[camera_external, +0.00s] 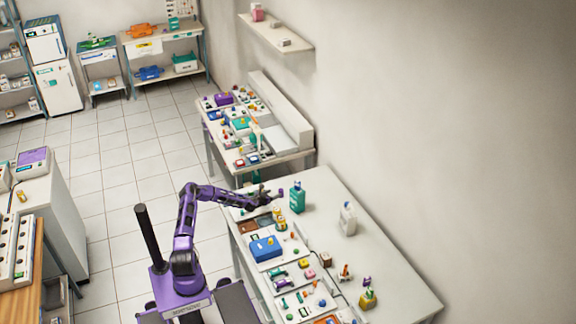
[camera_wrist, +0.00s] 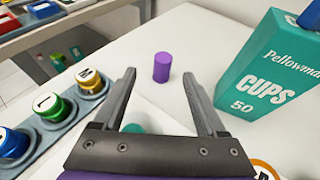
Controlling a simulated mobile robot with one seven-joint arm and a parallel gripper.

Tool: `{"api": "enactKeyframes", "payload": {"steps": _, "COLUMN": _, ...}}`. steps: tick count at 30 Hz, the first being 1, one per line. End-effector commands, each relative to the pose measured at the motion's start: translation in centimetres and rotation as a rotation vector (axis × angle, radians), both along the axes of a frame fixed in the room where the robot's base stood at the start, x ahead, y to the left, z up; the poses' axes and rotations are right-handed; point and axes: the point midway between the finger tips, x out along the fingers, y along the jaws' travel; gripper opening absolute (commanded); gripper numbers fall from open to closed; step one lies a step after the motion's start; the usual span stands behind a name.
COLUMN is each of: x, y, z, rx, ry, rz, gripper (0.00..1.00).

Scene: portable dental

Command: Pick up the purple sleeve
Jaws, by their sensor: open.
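The purple sleeve (camera_wrist: 162,67) is a small upright cylinder standing on the white table top. In the wrist view it is ahead of my gripper (camera_wrist: 160,82), roughly centred between the two fingertips and beyond them. In the outside view a small purple spot (camera_external: 280,191) shows just past the fingers. My gripper (camera_external: 272,194) is open and empty in the outside view, low over the far end of the table. The fingers do not touch the sleeve.
A teal cups box (camera_wrist: 268,68) stands close to the right finger; it also shows in the outside view (camera_external: 297,198). A grey holder (camera_wrist: 66,112) with several coloured capped jars is on the left. A white bottle (camera_external: 347,219) stands farther right. Table around the sleeve is clear.

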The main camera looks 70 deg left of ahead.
Motion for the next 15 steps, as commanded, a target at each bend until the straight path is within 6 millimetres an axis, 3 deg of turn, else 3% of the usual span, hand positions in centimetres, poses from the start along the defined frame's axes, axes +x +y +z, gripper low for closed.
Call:
{"api": "enactKeyframes", "payload": {"steps": 8, "x": 1.3, "y": 0.7, "z": -0.6, "rx": -0.001, "ry": 0.001, "rz": 0.000, "gripper": 0.74}}
{"api": "enactKeyframes", "payload": {"steps": 15, "x": 4.0, "y": 2.0, "z": -1.4, "rx": 0.000, "ry": 0.000, "rz": 0.001, "gripper": 0.74}}
